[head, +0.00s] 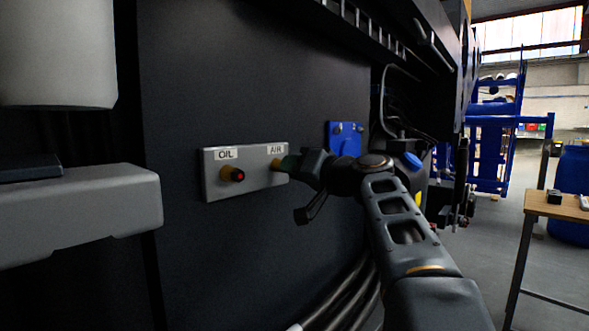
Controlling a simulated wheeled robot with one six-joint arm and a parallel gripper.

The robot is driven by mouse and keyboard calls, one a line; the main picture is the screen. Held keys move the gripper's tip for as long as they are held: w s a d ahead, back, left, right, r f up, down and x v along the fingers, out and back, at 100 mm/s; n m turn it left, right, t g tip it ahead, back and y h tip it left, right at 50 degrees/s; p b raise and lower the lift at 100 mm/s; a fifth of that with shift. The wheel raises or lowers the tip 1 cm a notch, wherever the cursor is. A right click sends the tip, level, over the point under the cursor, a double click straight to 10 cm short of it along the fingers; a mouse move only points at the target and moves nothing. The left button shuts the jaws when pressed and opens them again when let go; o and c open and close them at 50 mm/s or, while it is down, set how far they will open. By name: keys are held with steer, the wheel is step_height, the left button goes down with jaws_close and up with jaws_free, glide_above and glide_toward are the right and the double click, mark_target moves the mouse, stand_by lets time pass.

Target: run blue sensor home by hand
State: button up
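A blue plate (346,138) with small fittings sits on the wall behind my wrist, partly hidden. A blue rounded part (412,160) shows farther right. I cannot tell which blue part is the sensor.
Dark hoses (345,298) run down below my arm. A grey box-shaped part (80,210) juts out at the left. A wooden-topped table (556,205) with small items stands at the right, a blue barrel (573,172) behind it. Open floor lies between chassis and table.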

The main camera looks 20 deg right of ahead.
jaws_close()
steer(key=m+p, duration=0.5)
steer(key=m, duration=0.2)
steer(key=m+p, duration=0.6)
steer(key=m, duration=0.2)
steer(key=m+p, duration=0.6)
steer(key=m, duration=0.2)
steer(key=shift+w+r, duration=0.1)
steer(key=shift+r, duration=0.25)
steer(key=shift+o, duration=0.5)
jaws_free()
steer(key=shift+f+b, duration=0.35)
steer(key=shift+f, duration=0.05)
steer(key=o, duration=0.4)
steer(key=shift+o, duration=0.2)
steer(key=shift+v, duration=2.45)
